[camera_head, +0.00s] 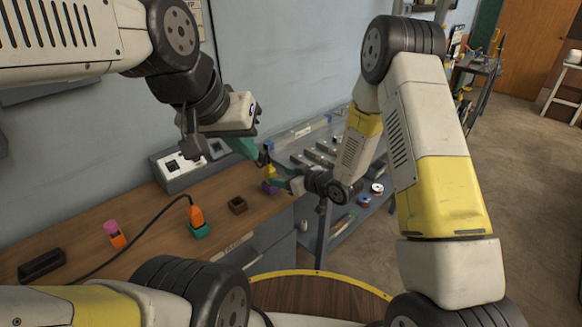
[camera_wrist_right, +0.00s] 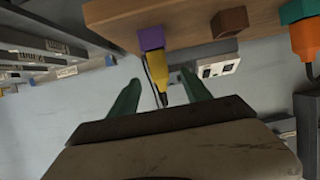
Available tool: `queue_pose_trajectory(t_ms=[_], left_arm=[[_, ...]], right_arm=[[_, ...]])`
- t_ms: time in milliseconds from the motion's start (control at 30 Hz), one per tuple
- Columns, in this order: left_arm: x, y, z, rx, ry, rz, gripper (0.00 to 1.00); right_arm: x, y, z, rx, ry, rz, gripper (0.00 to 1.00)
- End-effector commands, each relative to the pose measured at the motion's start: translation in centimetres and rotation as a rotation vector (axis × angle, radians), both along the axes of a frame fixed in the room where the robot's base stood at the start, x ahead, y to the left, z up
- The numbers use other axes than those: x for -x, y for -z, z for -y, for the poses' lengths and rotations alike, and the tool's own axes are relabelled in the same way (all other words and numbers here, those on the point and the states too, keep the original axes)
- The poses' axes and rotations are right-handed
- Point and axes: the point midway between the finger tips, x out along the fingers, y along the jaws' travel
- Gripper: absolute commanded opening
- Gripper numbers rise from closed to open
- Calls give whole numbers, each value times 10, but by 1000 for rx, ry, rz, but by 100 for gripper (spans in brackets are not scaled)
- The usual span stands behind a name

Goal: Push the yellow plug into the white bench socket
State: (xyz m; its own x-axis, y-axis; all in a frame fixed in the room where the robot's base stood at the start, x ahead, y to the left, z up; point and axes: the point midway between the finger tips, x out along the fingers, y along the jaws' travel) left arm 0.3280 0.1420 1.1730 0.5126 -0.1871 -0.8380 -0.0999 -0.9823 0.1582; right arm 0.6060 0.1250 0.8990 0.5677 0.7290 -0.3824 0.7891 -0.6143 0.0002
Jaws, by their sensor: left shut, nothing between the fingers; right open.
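The yellow plug (camera_head: 270,171) stands in a purple holder (camera_head: 269,187) at the bench's right edge. In the right wrist view the yellow plug (camera_wrist_right: 156,66) and purple holder (camera_wrist_right: 150,38) appear upside down, with a dark cable at the plug's end. My right gripper (camera_head: 279,183) is open; its green fingers (camera_wrist_right: 161,78) lie on either side of the plug in that view, with gaps. My left gripper (camera_head: 258,154) is shut and empty, just above and left of the plug. The white bench socket (camera_head: 180,164) is on a grey box at the wall, partly behind my left arm.
An orange plug (camera_head: 195,215) with a black cable stands in a teal holder (camera_head: 200,231). A brown holder (camera_head: 237,206) is empty. A pink and orange piece (camera_head: 114,234) and a dark tray (camera_head: 41,265) are at left. A grey shelf cart (camera_head: 342,222) stands right of the bench.

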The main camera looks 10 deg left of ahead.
Motion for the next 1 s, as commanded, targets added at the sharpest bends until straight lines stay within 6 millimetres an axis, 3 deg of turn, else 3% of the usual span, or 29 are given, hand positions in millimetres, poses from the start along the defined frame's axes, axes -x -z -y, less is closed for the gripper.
queue_pose_trajectory(t_ms=[500,833,867,1000], left_arm=[[0,0,0,0,0,0,0],[0,0,0,0,0,0,0],[0,0,0,0,0,0,0],[0,0,0,0,0,0,0]], right_arm=[[-39,25,-47,0,-1,0,56],[-45,28,-53,0,1,-1,56],[-45,28,-53,0,1,-1,54],[-45,28,-53,0,1,0,27]])
